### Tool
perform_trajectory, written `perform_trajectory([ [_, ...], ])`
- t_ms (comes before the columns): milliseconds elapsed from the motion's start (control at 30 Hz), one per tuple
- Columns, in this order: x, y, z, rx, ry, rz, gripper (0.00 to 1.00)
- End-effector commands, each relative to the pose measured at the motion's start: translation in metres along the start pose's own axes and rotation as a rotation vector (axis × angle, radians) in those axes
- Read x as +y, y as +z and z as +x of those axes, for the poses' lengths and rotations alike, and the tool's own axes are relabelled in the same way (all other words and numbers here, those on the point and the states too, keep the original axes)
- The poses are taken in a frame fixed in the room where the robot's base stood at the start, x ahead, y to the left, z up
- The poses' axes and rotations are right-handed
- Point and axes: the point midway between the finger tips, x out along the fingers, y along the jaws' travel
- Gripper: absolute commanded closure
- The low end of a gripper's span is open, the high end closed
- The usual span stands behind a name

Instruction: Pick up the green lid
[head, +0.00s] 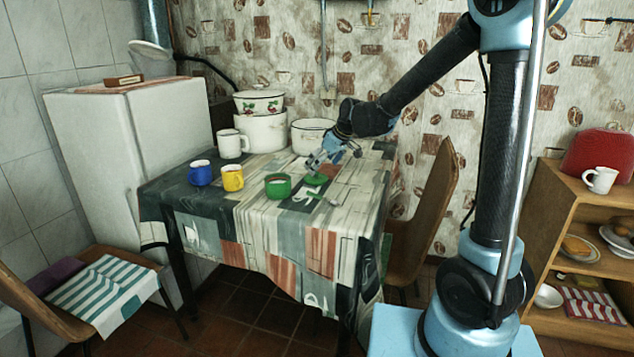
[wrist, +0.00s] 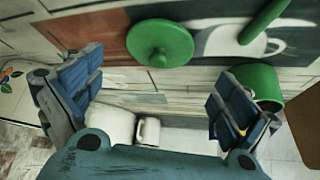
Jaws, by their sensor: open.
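The green lid (head: 316,180) lies flat on the patterned tablecloth (head: 262,218), to the right of a green mug (head: 278,187). In the wrist view the round lid (wrist: 162,36) shows near the top, with a small knob. My gripper (head: 318,163) hangs just above and close to the lid in the head view. In the wrist view my gripper (wrist: 155,80) has its two blue-padded fingers spread wide with nothing between them. The lid appears beyond the fingertips, apart from them. The green mug also shows behind the right finger (wrist: 262,80).
A green-handled utensil (head: 325,198) lies in front of the lid. A yellow mug (head: 232,178), a blue mug (head: 201,172) and a white mug (head: 232,143) stand to the left. White enamel pots (head: 262,130) stand at the back. A chair (head: 428,212) stands at the table's right side.

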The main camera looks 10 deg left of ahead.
Motion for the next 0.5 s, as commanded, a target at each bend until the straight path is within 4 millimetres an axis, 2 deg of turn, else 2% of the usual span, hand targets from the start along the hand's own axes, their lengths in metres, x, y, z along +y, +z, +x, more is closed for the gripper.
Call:
perform_trajectory([
  [267, 0.001, 0.0, 0.013, 0.0, 0.0, -0.001, 0.03],
  [500, 0.004, -0.001, 0.04, 0.0, 0.0, -0.001, 0.03],
])
